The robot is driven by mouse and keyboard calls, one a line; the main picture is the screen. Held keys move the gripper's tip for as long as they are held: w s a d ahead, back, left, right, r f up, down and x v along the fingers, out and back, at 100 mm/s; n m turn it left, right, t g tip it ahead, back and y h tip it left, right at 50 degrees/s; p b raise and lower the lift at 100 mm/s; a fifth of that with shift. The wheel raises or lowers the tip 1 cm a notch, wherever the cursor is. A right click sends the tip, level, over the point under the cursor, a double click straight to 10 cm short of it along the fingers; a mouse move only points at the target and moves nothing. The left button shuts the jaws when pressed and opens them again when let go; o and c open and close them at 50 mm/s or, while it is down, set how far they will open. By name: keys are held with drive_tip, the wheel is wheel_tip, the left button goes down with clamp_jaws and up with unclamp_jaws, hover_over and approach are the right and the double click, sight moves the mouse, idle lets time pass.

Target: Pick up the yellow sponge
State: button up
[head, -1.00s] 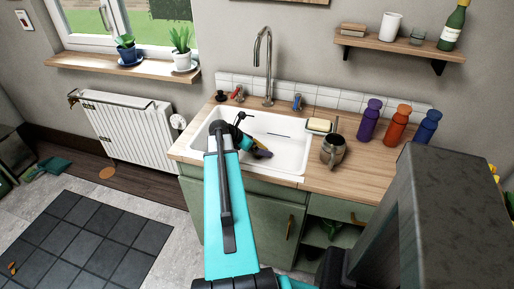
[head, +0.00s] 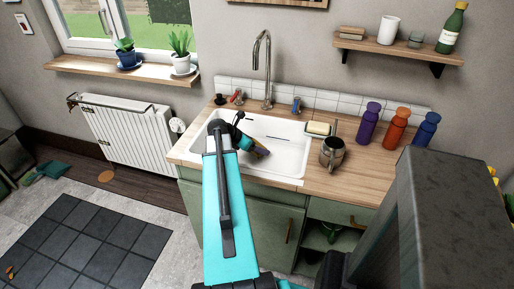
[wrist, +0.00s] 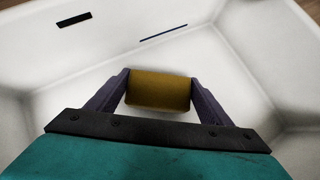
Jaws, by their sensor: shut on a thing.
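The yellow sponge (wrist: 159,91) is a yellow-brown block between the two purple fingers of my gripper (wrist: 159,88) in the wrist view. The fingers touch it on both sides, and my gripper is shut on it. The white basin floor shows around it; I cannot tell how high above the floor it is. In the head view my gripper (head: 260,152) is inside the white sink (head: 292,157), and the sponge is mostly hidden there by my arm and fingers.
A soap bar on a dish (head: 319,129) and a metal mug (head: 333,153) stand right of the sink. Purple, orange (head: 396,129) and blue bottles stand further right. The tall tap (head: 265,70) rises behind the basin. The sink walls surround my gripper.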

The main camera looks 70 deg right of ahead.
drive_tip(key=shift+r, duration=4.15)
